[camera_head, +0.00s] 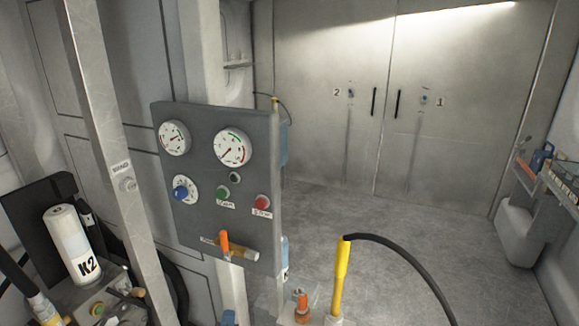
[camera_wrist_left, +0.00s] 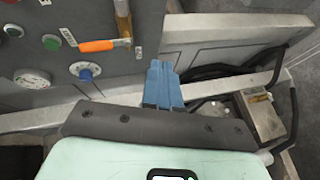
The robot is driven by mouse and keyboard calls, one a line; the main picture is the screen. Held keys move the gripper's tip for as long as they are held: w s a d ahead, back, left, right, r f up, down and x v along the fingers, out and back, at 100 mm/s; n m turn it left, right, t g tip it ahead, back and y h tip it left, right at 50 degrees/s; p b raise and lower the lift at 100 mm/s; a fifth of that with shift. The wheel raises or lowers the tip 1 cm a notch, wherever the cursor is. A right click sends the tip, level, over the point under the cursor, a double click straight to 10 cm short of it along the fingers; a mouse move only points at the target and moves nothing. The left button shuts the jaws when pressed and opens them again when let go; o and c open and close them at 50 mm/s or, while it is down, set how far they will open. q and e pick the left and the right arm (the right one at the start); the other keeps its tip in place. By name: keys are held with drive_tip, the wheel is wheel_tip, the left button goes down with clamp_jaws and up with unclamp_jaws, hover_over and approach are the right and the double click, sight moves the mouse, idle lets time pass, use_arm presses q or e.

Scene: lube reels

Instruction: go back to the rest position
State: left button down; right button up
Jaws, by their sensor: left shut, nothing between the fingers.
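My left gripper (camera_wrist_left: 163,88) shows in the left wrist view as two blue fingers pressed together, with nothing between them. The fingers lie in front of the grey control panel's edge, beside the orange-handled lever (camera_wrist_left: 97,45), and appear apart from it. In the head view only a small blue tip (camera_head: 228,318) shows at the bottom edge, below the panel (camera_head: 200,218); the rest of that gripper is out of frame. My right gripper is in neither view.
The panel carries two gauges (camera_head: 233,147), a blue knob (camera_head: 181,193), green and red buttons and an orange lever (camera_head: 224,243). A K2 cylinder (camera_head: 70,245) stands left. A yellow nozzle (camera_head: 341,275) with black hose stands right of the panel. Open floor (camera_head: 340,205) reaches the double doors.

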use_arm(q)
drive_tip(key=s+d+f+m+g+h+p, duration=0.15)
drive_tip(key=s+f+m+g+p, duration=0.25)
drive_tip(key=s+f, duration=0.5)
drive_tip(key=s+f+m+g+h+p, duration=0.3)
drive_tip(key=s+f+m+g, duration=0.15)
drive_tip(key=f, duration=0.85)
drive_tip(key=s+d+f+m+g+p, duration=0.1)
drive_tip(key=s+f+m+g+p, duration=0.1)
drive_tip(key=s, duration=0.8)
drive_tip(key=s+d+f+m+g+h+p, duration=0.1)
drive_tip(key=s+f+m+g+p, duration=0.1)
drive_tip(key=s+g, duration=0.3)
drive_tip(key=s+m+p, duration=0.1)
drive_tip(key=s, duration=0.3)
drive_tip(key=shift+s+f, duration=0.35)
drive_tip(key=shift+s, duration=0.05)
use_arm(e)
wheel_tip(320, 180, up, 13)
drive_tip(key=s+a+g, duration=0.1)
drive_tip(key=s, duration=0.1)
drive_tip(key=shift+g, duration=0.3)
